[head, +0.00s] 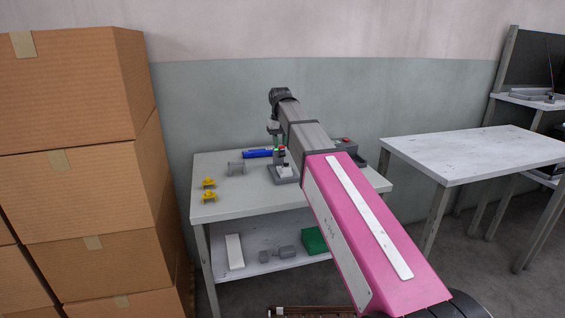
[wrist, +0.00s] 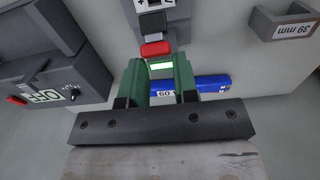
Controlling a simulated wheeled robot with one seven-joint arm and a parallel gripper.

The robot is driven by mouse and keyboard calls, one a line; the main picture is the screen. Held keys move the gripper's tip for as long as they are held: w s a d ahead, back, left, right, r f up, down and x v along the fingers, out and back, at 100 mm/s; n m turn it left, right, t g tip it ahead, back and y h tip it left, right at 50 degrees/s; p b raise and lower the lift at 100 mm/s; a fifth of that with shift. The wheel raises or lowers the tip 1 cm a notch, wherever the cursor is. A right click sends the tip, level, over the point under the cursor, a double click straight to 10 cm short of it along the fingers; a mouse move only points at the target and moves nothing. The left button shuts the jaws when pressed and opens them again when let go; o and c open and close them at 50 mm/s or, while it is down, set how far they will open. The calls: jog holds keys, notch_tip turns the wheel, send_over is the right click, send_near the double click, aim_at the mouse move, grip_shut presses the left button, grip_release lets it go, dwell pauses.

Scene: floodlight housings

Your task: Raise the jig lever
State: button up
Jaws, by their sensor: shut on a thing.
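The jig (head: 284,173) stands on the white workbench, with a grey base and a small upright part with red and green on it. In the wrist view I see its red piece (wrist: 156,49) just beyond my fingertips. My gripper (wrist: 160,72) has green fingers, closed on the jig lever (wrist: 161,66), which shows as a bright green piece between them. In the head view my gripper (head: 275,133) is above the jig, partly hidden by my arm. The lever's exact angle is hard to tell.
A blue object (head: 257,153) lies behind the jig; a grey bracket (head: 236,168) and two yellow pieces (head: 208,190) sit to the left. A grey control box (wrist: 45,85) marked OFF stands near my gripper. Cardboard boxes (head: 80,190) are stacked left; another table (head: 480,150) is right.

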jog(key=shift+w, duration=0.1)
jog(key=shift+w+a, duration=0.2)
jog(key=shift+w, duration=0.35)
dwell(0.3)
jog(key=shift+w+a, duration=0.15)
jog(key=shift+w, duration=0.25)
jog(key=shift+w+a+f, duration=0.2)
jog(key=shift+w+f, duration=0.05)
jog(key=shift+w, duration=0.45)
dwell(0.5)
jog(key=shift+w, duration=0.15)
grip_shut()
jog(key=shift+c, duration=1.8)
grip_release()
jog(key=o, duration=0.7)
